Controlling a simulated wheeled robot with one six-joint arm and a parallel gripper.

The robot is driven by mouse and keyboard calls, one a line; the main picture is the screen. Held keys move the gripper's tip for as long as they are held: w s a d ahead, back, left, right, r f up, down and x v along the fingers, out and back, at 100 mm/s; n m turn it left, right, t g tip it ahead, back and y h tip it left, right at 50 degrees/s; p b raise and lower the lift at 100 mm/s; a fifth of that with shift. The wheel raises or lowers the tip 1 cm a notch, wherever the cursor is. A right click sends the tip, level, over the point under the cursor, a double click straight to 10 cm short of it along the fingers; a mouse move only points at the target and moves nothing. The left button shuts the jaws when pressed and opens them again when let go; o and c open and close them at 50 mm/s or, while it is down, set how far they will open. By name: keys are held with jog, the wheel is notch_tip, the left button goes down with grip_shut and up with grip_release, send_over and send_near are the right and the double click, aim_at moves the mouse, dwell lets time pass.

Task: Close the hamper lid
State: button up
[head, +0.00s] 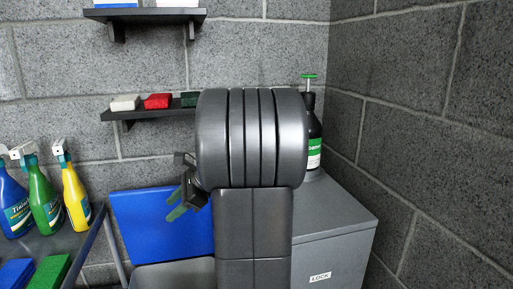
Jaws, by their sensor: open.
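A blue panel (138,222), which looks like the raised hamper lid, stands upright against the back wall. A grey surface (175,275) in front of it looks like part of the hamper, but most is cut off by the bottom edge or hidden behind my arm. My gripper (174,205) is open, with green-tipped fingers pointing down and left. In the picture it overlaps the blue panel's upper right part; I cannot tell whether it touches. Nothing shows between its fingers.
A grey cabinet (333,243) labelled LOCK stands at right, with a dark pump bottle (315,140) on top. A table (84,242) at left holds spray bottles (45,203) and blue and green pads. Wall shelves (150,113) hold small pads. My arm blocks the middle.

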aim_at(156, 198)
jog(key=b+x, duration=0.1)
jog(key=x, duration=0.8)
jog(key=shift+w+a+r+p, duration=0.45)
jog(key=shift+w+p, duration=0.3)
jog(key=shift+w, duration=0.5)
jog(key=shift+w+a+r+p, duration=0.25)
jog(key=shift+w+r+p, duration=0.45)
jog(key=shift+w, duration=0.55)
jog(key=shift+w+a+r+p, duration=0.4)
jog(key=shift+w+p, duration=0.4)
jog(key=shift+w, duration=0.45)
jog(key=shift+d, duration=0.15)
